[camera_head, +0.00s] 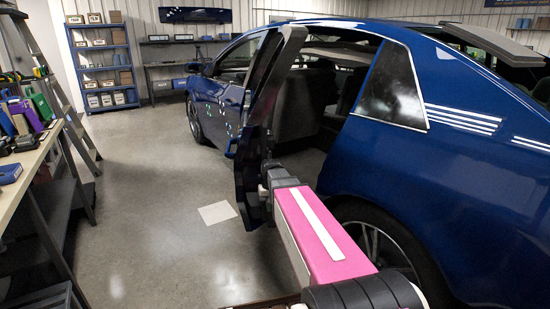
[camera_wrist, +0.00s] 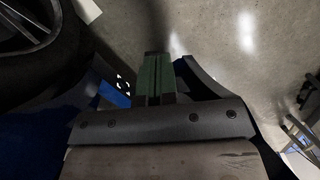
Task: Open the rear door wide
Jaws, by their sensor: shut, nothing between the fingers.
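The blue car's rear door (camera_head: 246,178) stands swung out from the body, seen nearly edge-on in the head view. Its window frame (camera_head: 277,58) rises above it. The doorway behind it is open and shows the dark seats. My pink arm reaches to the door's inner side, with the wrist close against the lower door; contact cannot be told. My gripper (camera_wrist: 158,66) shows in the wrist view as green fingers close together, shut and empty. In the head view the fingertips are hidden. A dark blue curved edge, seemingly the door (camera_wrist: 204,82), lies right of the fingers.
The car's rear wheel (camera_head: 378,240) is close to the right of my arm. A workbench (camera_head: 28,165) and a ladder (camera_head: 62,95) stand at the left. The floor (camera_head: 160,200) between bench and door is clear, with a flat pale square (camera_head: 217,212) on it.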

